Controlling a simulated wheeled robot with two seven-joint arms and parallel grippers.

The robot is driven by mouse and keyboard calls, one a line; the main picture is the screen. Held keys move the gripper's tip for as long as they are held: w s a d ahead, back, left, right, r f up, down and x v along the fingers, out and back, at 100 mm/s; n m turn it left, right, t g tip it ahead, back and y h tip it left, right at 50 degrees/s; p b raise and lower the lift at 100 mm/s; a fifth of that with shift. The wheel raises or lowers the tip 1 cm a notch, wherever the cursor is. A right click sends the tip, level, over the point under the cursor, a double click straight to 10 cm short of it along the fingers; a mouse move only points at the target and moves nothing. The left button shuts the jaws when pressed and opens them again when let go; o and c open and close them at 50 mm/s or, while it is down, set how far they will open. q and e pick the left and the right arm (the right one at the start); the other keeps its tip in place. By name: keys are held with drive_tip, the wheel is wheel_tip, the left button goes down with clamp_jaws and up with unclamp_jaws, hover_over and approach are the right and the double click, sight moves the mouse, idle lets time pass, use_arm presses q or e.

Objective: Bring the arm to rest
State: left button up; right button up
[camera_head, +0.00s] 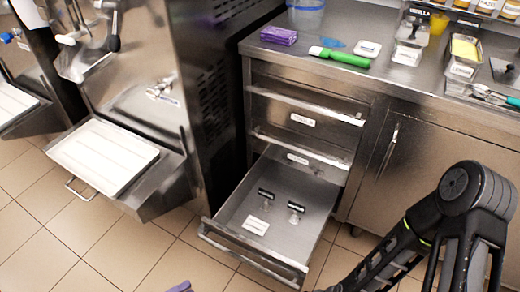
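My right arm (468,195) comes up from the bottom right, bent at a dark grey joint. Part of it reaches down and left past the lower edge, in front of the cabinet. Its gripper is outside the frame. My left arm and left gripper do not show. A small purple tip (181,286) shows at the bottom edge, too cut off to identify. The lowest drawer (228,232) of the steel cabinet is pulled open. Two small dark-topped items (265,194) and a white label lie inside it.
A batch freezer (150,60) with a white tray (103,154) stands left. The steel counter (395,82) holds a purple box (278,36), a green-handled tool (345,58) and containers. The open drawer juts over the tiled floor (130,245). Upper drawers and the cabinet door are shut.

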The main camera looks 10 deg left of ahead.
use_arm(q)
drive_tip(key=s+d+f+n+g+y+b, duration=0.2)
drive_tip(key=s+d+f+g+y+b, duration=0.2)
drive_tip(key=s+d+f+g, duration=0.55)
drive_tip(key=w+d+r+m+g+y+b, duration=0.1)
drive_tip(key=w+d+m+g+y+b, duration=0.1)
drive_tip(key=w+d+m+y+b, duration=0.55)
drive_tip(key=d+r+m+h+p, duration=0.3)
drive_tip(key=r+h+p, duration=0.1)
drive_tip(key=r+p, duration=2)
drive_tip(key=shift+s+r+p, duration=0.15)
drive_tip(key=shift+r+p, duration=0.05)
drive_tip(key=shift+p, duration=0.55)
